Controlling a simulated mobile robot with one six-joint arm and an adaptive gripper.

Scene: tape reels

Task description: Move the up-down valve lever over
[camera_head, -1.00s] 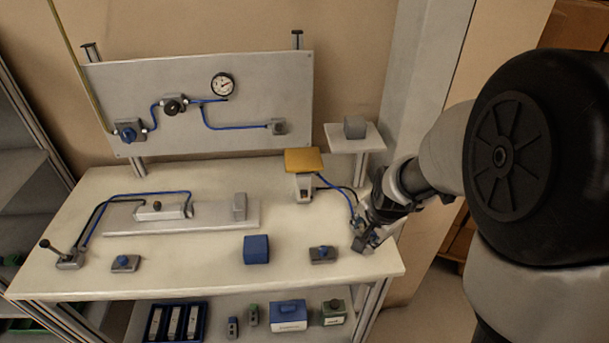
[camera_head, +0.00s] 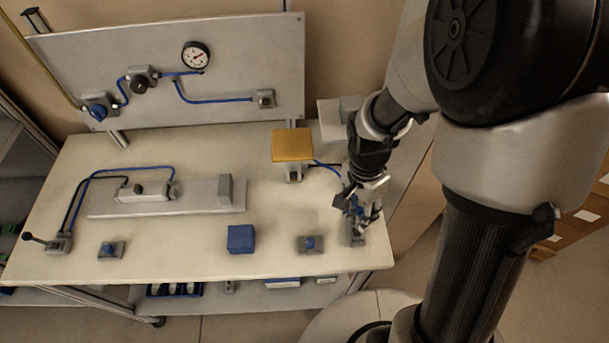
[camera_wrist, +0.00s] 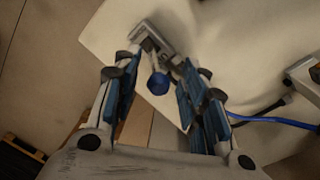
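A small grey valve (camera_wrist: 150,40) with a lever ending in a blue ball knob (camera_wrist: 158,84) shows in the wrist view. In the head view its grey body (camera_head: 355,239) sits at the right end of the bench, partly covered by my gripper (camera_head: 361,208). My gripper (camera_wrist: 160,90) is open, with blue-padded fingers on either side of the knob. I cannot tell whether a finger touches it. A second lever valve, with a black knob (camera_head: 27,236), stands at the bench's left end. I cannot tell from its look which lever is the up-down one.
A gauge panel (camera_head: 230,60) rises at the back.

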